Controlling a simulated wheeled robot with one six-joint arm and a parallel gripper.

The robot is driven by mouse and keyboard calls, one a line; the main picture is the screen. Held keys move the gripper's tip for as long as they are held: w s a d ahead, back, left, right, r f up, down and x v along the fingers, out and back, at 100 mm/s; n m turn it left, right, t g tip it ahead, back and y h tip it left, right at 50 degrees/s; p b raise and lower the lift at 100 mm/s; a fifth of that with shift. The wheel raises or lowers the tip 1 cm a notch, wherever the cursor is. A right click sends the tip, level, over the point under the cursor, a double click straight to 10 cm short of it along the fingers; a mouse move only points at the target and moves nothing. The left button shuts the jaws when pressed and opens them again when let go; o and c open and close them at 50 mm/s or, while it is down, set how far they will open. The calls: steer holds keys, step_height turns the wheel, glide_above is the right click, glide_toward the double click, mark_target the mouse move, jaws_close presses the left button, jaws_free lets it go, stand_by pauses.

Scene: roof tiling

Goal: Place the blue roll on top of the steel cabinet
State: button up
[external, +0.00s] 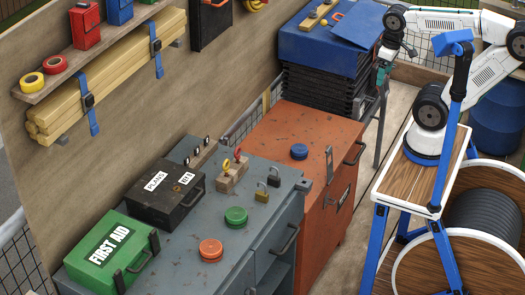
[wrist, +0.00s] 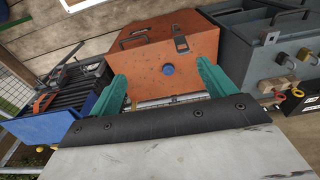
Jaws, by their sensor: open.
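The blue roll (external: 299,151) lies flat on top of the orange cabinet (external: 283,128). It also shows in the wrist view (wrist: 168,69), between my fingers in the picture but well beyond them. The grey steel cabinet (external: 193,239) stands beside the orange one, on its near left side in the external view. It shows at the right of the wrist view (wrist: 245,32). My gripper (external: 381,75) has teal fingers and is empty, up near the blue-topped stack and away from the roll. In the wrist view its fingers (wrist: 160,80) are spread apart.
The steel cabinet top holds a green first aid box (external: 112,250), a black case (external: 166,194), an orange roll (external: 211,250), a green roll (external: 236,216), a padlock (external: 262,192) and a wooden block (external: 231,178). A blue-topped black stack (external: 320,85) stands behind the orange cabinet.

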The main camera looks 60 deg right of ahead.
stand_by(0.4)
steer(key=t, duration=0.3)
glide_above(300, 148)
steer(key=s, duration=0.3)
steer(key=shift+m, duration=0.3)
steer(key=f, duration=3.5)
steer(key=shift+a+f, duration=0.1)
steer(key=shift+a, duration=0.25)
steer(key=shift+w+f, duration=0.15)
steer(key=shift+f, duration=0.5)
steer(key=x, duration=0.7)
steer(key=shift+w+d+f, duration=0.15)
steer(key=shift+d, duration=0.1)
